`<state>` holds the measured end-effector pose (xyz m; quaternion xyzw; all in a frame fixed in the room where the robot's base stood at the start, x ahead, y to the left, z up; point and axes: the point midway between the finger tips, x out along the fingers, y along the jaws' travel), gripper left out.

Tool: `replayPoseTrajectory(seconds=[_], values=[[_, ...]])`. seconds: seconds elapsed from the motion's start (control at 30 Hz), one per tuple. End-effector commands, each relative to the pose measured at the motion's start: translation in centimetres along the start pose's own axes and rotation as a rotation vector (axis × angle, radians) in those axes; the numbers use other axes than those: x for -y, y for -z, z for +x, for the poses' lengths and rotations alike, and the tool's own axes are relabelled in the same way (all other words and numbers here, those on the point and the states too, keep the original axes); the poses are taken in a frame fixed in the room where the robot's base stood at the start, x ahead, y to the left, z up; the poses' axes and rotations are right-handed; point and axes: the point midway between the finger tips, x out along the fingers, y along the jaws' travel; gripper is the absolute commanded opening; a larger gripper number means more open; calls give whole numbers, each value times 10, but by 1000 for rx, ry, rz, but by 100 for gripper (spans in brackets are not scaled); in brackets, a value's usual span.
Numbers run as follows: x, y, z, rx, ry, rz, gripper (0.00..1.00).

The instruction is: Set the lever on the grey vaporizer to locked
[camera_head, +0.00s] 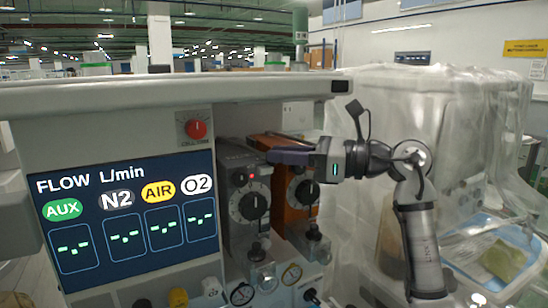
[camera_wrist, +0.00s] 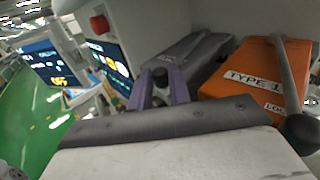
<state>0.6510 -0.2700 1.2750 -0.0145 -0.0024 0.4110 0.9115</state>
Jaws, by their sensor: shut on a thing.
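The grey vaporizer (camera_head: 243,205) stands beside the flow display in the head view. Its dark top also shows in the wrist view (camera_wrist: 196,58). Its lever ends in a black knob (camera_wrist: 160,75), which sits between my two purple fingers. My gripper (camera_head: 272,157) reaches in from the right over the vaporizer tops in the head view. In the wrist view my gripper (camera_wrist: 162,88) is shut on the lever's knob end. My fingers hide part of the lever, and I cannot read any lock marking on the grey top.
An orange vaporizer (camera_head: 297,205) stands just right of the grey one, its own lever (camera_wrist: 287,75) lying across its labelled top. The cart shelf (camera_head: 130,95) overhangs above. A red knob (camera_head: 196,129) is on the panel. A plastic-covered unit (camera_head: 470,110) stands at the right.

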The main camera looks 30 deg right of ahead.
Motion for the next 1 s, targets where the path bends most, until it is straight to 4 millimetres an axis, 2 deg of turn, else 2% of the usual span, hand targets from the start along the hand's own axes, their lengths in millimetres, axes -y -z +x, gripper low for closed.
replayPoseTrajectory(seconds=[0.27,0.3,0.43,0.47,0.77,0.87,1.0], values=[[2,0,0,1,5,0,0],[2,0,0,1,5,0,23],[1,0,1,1,4,0,40],[1,0,1,1,4,0,42],[1,0,-2,1,4,0,42],[1,1,-11,1,7,0,42],[1,2,-37,2,7,1,42]])
